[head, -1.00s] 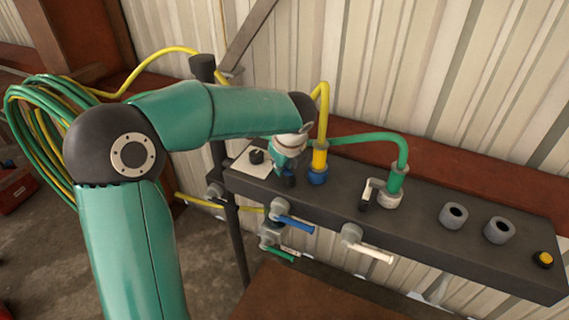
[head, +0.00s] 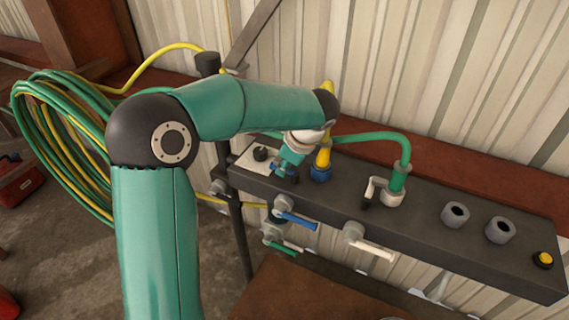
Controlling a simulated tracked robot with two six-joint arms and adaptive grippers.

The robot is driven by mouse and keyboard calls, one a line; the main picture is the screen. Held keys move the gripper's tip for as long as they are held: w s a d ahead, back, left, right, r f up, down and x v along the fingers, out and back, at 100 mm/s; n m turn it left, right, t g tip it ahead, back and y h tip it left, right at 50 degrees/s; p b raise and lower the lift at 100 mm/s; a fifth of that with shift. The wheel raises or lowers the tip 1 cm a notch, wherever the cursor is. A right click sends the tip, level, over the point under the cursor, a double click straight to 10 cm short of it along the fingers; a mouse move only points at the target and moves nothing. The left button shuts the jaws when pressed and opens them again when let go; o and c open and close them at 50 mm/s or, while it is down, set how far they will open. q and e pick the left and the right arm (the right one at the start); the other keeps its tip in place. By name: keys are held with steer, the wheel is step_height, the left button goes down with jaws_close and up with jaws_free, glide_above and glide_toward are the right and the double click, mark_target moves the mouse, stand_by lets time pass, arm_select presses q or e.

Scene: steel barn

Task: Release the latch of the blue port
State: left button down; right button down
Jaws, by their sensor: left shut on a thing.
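The blue port (head: 321,173) sits near the left end of the dark panel, with a yellow plug (head: 323,156) standing in it and a yellow hose at its top, partly behind my wrist. My left gripper (head: 284,168) points down just left of the port, shut on the port's latch. The latch is mostly hidden by the fingers; only small blue and dark bits show there. My right gripper is not in view.
A green plug (head: 397,178) stands in the white port (head: 391,198), whose latch has a dark grip. Blue (head: 297,221), white (head: 372,250) and green (head: 285,248) valve handles stick out in front. Two empty grey sockets and a yellow button (head: 543,260) are to the right.

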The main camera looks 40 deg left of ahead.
arm_select(q)
steer(key=c, duration=1.1)
jaws_free()
steer(key=shift+c, duration=0.2)
steer(key=v, duration=1.2)
steer(key=shift+s+f, duration=0.1)
